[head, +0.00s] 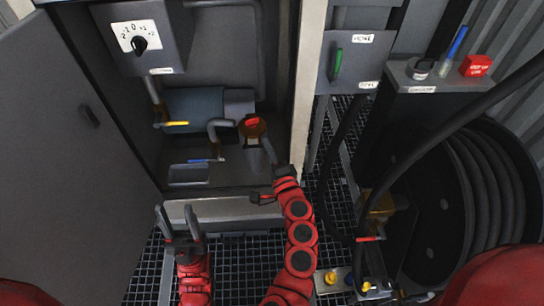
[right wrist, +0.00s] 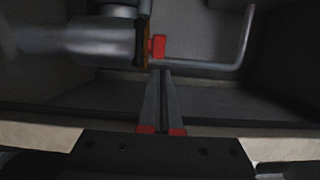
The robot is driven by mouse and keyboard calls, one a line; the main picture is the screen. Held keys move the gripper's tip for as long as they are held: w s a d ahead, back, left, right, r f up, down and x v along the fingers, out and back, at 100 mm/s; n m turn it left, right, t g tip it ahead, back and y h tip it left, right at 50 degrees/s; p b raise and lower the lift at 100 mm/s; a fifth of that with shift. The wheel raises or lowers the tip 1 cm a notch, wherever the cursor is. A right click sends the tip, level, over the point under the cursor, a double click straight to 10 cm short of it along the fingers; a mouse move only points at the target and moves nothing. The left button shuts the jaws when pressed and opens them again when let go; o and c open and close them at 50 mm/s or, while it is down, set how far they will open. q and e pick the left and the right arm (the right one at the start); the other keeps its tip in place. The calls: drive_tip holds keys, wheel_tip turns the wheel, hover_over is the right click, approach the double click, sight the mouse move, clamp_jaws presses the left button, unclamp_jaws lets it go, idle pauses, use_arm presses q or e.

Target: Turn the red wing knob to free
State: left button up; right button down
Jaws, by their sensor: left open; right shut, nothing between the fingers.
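The red wing knob (head: 252,122) sits on a round brown-orange fitting (head: 256,133) inside the open cabinet. It also shows as a red block (right wrist: 158,46) beside a thin orange-brown edge in the right wrist view. My right gripper (head: 264,142) is shut and empty, with its tips just below the knob. In the right wrist view, the closed fingertips (right wrist: 160,72) point at the knob, with a small gap seen between them. I cannot tell the depth of that gap. My left gripper (head: 176,208) is open and empty in front of the cabinet's lower sill.
The cabinet holds a blue-grey cylinder (head: 194,108), a yellow lever (head: 172,124), a blue lever (head: 206,160) and a dial (head: 139,42). A pale post (head: 306,90) stands right of the knob. A black hose (head: 440,118) and reel (head: 480,200) fill the right side.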

sight(263, 130)
drive_tip(key=x, duration=0.8)
drive_tip(key=shift+w+b, duration=0.1)
drive_tip(key=shift+b, duration=0.25)
drive_tip(key=shift+w+d+f+b, duration=0.1)
drive_tip(key=shift+w+d+b, duration=0.1)
drive_tip(key=shift+b, duration=0.1)
drive_tip(key=shift+w+d, duration=0.35)
drive_tip(key=shift+s, duration=0.1)
